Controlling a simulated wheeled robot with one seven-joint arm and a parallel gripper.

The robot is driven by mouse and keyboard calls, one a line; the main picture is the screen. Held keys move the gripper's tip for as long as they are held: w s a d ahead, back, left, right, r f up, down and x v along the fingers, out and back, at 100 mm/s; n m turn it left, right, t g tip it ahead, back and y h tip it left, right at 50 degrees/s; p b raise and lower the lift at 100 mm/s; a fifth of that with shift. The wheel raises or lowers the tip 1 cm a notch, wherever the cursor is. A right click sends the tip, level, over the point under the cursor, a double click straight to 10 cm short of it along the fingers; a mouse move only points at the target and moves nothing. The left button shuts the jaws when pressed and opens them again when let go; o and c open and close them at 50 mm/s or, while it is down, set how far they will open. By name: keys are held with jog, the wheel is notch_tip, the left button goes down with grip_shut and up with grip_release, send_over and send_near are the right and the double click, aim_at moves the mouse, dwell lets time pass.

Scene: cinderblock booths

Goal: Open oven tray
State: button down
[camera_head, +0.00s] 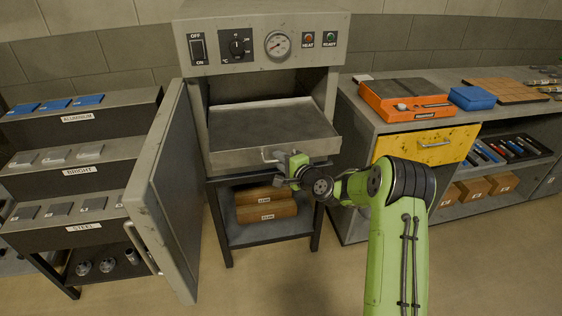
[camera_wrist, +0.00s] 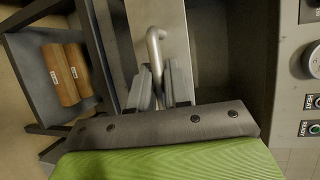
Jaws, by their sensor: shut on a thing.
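The oven (camera_head: 262,28) stands in the middle of the head view with its door (camera_head: 165,185) swung open to the left. The grey metal oven tray (camera_head: 258,122) sticks out of the oven opening toward me. A bent metal handle is on the tray's front; in the wrist view the handle (camera_wrist: 154,45) runs down between my fingers. My gripper (camera_head: 283,174) is at the tray's front, shut on the handle, and its two fingers show in the wrist view (camera_wrist: 160,85). My gripper hides part of the handle in the head view.
Boxes (camera_head: 266,205) lie on the shelf under the oven. A stepped rack (camera_head: 75,175) with metal samples stands left, beyond the open door. A bench at right holds an orange device (camera_head: 405,100), a blue case (camera_head: 472,98) and a yellow drawer (camera_head: 425,148). Bare floor lies in front.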

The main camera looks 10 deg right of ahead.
jog(key=c, duration=1.2)
grip_release()
jog(key=shift+o, duration=0.2)
jog(key=v, duration=1.5)
jog(key=shift+s+d, duration=0.2)
jog(key=shift+s, duration=0.15)
jog(key=shift+r, duration=0.15)
